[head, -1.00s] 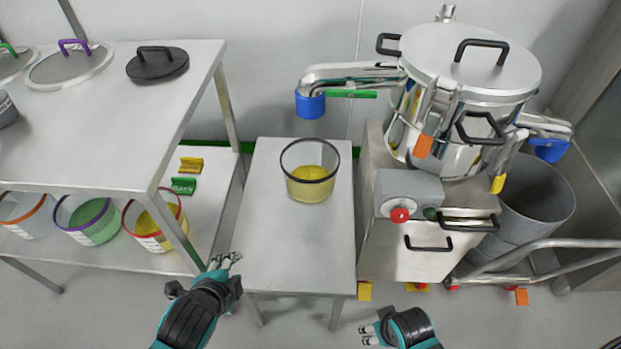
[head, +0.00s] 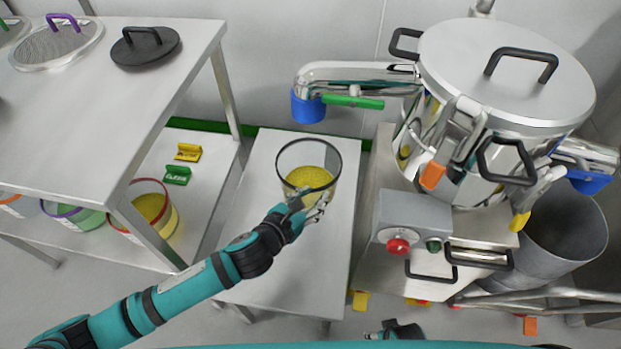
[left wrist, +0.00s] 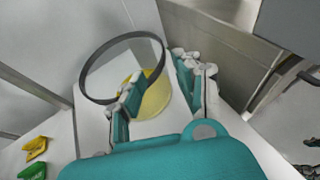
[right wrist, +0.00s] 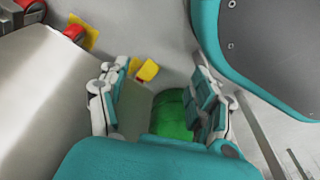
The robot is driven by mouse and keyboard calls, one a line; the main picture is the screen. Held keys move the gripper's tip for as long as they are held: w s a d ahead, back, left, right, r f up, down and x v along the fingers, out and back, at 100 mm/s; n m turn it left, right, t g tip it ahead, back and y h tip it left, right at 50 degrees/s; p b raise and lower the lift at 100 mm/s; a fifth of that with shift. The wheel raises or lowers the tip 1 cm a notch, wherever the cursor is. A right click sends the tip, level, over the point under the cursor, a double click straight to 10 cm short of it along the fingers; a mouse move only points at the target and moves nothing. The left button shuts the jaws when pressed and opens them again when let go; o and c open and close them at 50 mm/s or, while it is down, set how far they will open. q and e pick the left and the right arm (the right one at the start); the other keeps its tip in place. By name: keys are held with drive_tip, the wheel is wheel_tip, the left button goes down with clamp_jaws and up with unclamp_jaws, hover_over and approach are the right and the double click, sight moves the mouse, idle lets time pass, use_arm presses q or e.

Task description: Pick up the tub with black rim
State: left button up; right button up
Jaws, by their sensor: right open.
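The clear tub with black rim (head: 308,152) stands upright on the small steel table (head: 300,262), with yellow contents in its lower part. It also shows in the left wrist view (left wrist: 153,100), just beyond my left fingers. My left gripper (head: 312,203) is open at the tub's near side. In the left wrist view my left gripper (left wrist: 160,88) has one finger in front of the tub and the other to its right; I cannot tell whether they touch it. My right gripper (right wrist: 165,100) is open and empty, low down, and mostly cut off in the head view.
A steel vessel (head: 500,80) on a machine cabinet stands right of the table. Its pipe with a blue end (head: 308,106) hangs behind the tub. A two-level shelf (head: 95,120) at left holds lids and other tubs. The table's front part is clear.

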sight(335, 177)
use_arm(q)
drive_tip(key=b+x, duration=0.1)
drive_tip(key=x, duration=0.5)
drive_tip(key=shift+w+d+f, duration=0.15)
drive_tip(key=b+x, duration=0.2)
drive_tip(key=x, duration=0.3)
drive_tip(key=shift+w+d+f, duration=0.15)
drive_tip(key=shift+w+d, duration=0.05)
drive_tip(key=shift+w, duration=0.1)
clamp_jaws()
use_arm(e)
drive_tip(key=w+r, duration=0.5)
drive_tip(key=r, duration=0.5)
drive_tip(key=shift+a+r+t, duration=0.2)
drive_tip(key=shift+a+t, duration=0.1)
drive_tip(key=shift+t, duration=0.1)
drive_tip(key=shift+w, duration=0.1)
